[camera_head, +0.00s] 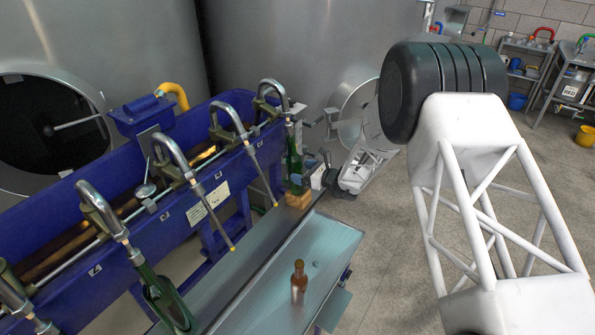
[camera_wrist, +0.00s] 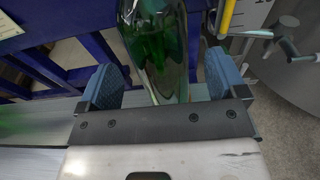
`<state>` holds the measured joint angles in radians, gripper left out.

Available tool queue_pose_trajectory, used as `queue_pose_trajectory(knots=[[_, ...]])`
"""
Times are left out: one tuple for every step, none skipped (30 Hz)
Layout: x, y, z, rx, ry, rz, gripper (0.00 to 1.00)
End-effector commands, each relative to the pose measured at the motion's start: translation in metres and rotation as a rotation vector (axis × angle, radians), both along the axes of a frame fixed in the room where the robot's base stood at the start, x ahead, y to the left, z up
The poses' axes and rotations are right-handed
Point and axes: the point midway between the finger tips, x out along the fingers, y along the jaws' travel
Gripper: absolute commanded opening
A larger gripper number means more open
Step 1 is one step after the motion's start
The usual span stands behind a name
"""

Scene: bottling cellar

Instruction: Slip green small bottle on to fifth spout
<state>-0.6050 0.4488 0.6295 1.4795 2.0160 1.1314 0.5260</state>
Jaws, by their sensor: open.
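The green bottle (camera_head: 293,162) is upright at the far end of the filler, over a small wooden block (camera_head: 298,196). The farthest visible spout (camera_head: 272,92) bends down to its neck, and its tube appears to enter the bottle. My gripper (camera_head: 313,175) is just right of the bottle in the head view. In the wrist view my gripper (camera_wrist: 165,85) is open, with blue pads on both sides of the green bottle (camera_wrist: 155,40). Gaps show between pads and glass. The bottle's neck is out of the wrist view.
The blue filler (camera_head: 205,185) carries several spouts; a nearer one holds another green bottle (camera_head: 165,305). Two middle spouts, one of them (camera_head: 228,125), hang empty. A brown bottle (camera_head: 298,285) stands on the metal tray (camera_head: 335,245). A yellow-ended tube (camera_wrist: 228,15) is right of the bottle.

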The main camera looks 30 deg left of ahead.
Motion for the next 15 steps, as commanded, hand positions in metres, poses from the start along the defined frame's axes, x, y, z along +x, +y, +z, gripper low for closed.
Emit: queue_pose_trajectory(knots=[[0.001, -0.008, 0.001, 0.0, 0.0, -0.001, 0.91], [0.001, -0.012, 0.002, 0.0, 0.001, -0.001, 0.91], [0.001, -0.017, 0.002, 0.0, 0.001, -0.001, 0.91], [0.001, -0.02, 0.003, 0.0, 0.001, -0.001, 0.91], [0.001, -0.024, 0.004, 0.001, 0.001, -0.001, 0.91], [0.001, -0.028, 0.004, 0.001, 0.0, -0.001, 0.91], [0.001, -0.03, 0.005, 0.001, 0.0, -0.001, 0.91], [0.001, -0.033, 0.005, 0.001, 0.0, -0.001, 0.91], [0.001, -0.036, 0.005, 0.0, 0.0, -0.001, 0.91], [0.001, -0.038, 0.005, 0.0, 0.0, -0.001, 0.91], [0.001, -0.039, 0.005, 0.0, 0.001, -0.001, 0.91], [0.0, -0.041, 0.005, 0.0, 0.001, -0.001, 0.91], [0.0, -0.041, 0.005, 0.0, 0.001, 0.0, 0.91], [0.0, -0.042, 0.006, 0.0, 0.001, 0.0, 0.91], [0.0, -0.042, 0.005, 0.0, 0.001, 0.0, 0.91]])
